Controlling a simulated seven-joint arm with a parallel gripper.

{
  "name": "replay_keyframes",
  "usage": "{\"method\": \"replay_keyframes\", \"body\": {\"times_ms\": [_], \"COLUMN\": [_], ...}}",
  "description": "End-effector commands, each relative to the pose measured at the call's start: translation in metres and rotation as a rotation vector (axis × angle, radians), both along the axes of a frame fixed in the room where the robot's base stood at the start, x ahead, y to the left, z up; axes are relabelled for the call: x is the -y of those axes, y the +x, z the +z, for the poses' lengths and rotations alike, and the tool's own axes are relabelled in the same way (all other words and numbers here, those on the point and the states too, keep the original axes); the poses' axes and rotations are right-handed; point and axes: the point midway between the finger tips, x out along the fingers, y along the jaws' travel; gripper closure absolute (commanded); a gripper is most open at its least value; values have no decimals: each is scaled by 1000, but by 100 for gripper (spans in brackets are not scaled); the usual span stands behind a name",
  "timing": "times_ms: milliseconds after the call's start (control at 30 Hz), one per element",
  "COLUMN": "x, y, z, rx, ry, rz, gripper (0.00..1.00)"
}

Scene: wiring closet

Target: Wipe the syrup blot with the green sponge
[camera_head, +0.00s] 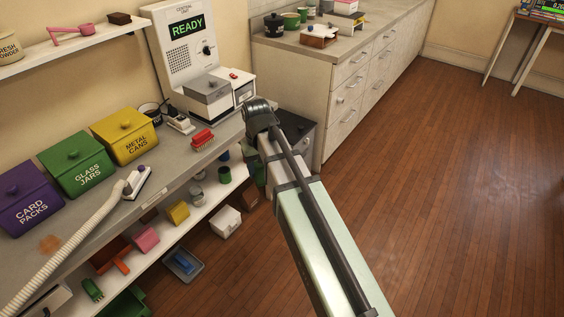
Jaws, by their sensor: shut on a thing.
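The syrup blot (50,244) looks like an orange-brown stain on the grey counter (75,232), in front of the purple card packs bin. My arm reaches up from the bottom to a dark joint by the counter's right end. My gripper is not visible, so what it holds cannot be seen. I cannot make out the green sponge for certain. A small green patch shows beside my arm, but its shape is partly hidden.
Purple (24,198), green (75,165) and yellow (125,136) bins line the counter's back. A white hose (75,240) with a nozzle head crosses it near the blot. A red brush (202,139) lies farther right. Yellow (178,212) and pink (146,239) blocks sit on the lower shelf.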

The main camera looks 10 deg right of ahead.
Motion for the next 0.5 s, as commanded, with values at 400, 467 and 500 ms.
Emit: {"method": "replay_keyframes", "body": {"times_ms": [400, 467, 500], "x": [-126, -145, -157], "y": [-23, -27, -30], "z": [-5, -6, -6], "rx": [0, 1, 1], "ry": [0, 0, 0], "rz": [205, 233, 252], "gripper": [92, 92, 92]}}
